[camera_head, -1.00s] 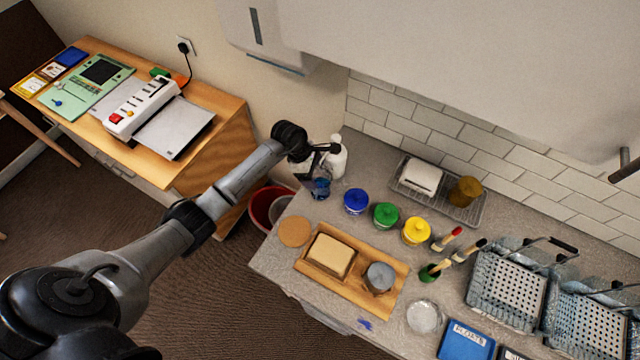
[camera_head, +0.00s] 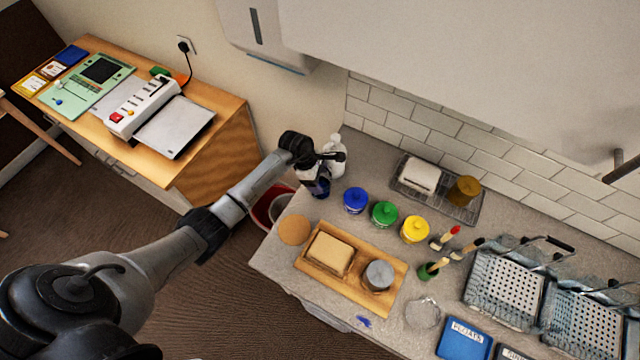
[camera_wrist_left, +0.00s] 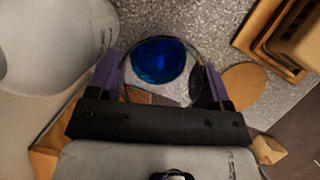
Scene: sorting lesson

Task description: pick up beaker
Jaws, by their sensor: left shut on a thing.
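The beaker (camera_head: 317,187) is a clear vessel with dark blue liquid, at the back left end of the grey worktop. My left gripper (camera_head: 318,172) is shut on it. In the left wrist view the round rim of the beaker (camera_wrist_left: 160,62) shows from above, with the blue inside, between the two purple fingers of the left gripper (camera_wrist_left: 158,84). I cannot tell whether its base touches the worktop. The arm hides part of it in the head view. My right gripper is not in view.
A white bottle (camera_head: 336,157) stands close behind the beaker. Blue (camera_head: 355,200), green (camera_head: 384,214) and yellow (camera_head: 415,229) lidded jars stand to its right. A cork mat (camera_head: 294,230) and wooden tray (camera_head: 388,300) lie in front. A red bin (camera_head: 262,212) is below the left edge.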

